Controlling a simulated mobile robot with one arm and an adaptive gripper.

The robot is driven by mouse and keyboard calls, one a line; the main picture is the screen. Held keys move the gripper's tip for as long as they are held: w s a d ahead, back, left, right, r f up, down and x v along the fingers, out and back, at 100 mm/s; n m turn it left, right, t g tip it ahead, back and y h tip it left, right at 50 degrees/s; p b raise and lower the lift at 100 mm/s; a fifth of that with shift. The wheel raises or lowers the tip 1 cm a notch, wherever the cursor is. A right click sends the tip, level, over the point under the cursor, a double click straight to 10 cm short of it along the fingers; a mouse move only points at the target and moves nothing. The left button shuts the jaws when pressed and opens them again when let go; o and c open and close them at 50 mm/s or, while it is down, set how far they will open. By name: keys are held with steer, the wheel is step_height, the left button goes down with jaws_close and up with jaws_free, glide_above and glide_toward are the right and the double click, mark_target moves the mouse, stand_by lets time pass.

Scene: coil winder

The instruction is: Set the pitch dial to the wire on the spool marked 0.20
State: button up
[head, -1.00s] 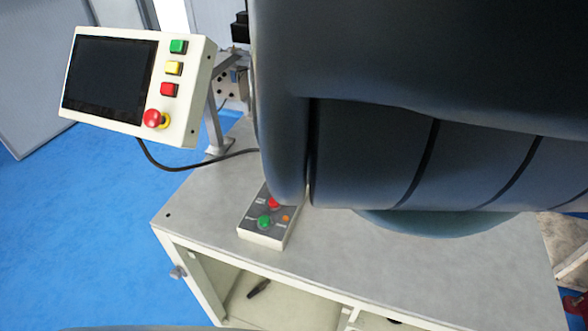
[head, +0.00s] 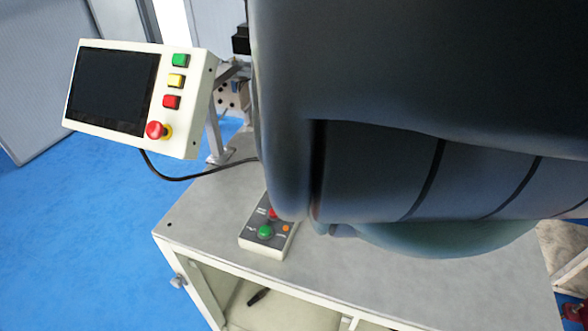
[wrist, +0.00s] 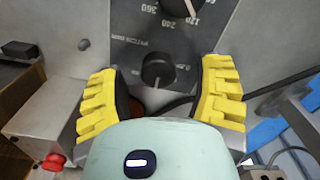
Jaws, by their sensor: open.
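The pitch dial (wrist: 158,70) is a dark round knob on a black plate in the wrist view, with "PITCH mm" lettering at its upper left. A "0.2" marking shows at the plate's right, partly cut off by a finger. The knob has a light pointer mark low on its face. My gripper (wrist: 162,78) is open, its yellow ribbed fingers standing left and right of the dial, apart from the knob in the picture. In the head view my arm hides the dial and my gripper. No spool marked 0.20 shows.
A larger dial (wrist: 188,5) marked 120, 240 and 360 sits above. A red button (wrist: 53,162) is at lower left and a dark cable runs at right.

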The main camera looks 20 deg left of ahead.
steer(key=shift+d+f, duration=0.1)
steer(key=shift+f, duration=0.3)
steer(key=shift+o, duration=0.3)
jaws_close()
stand_by(0.3)
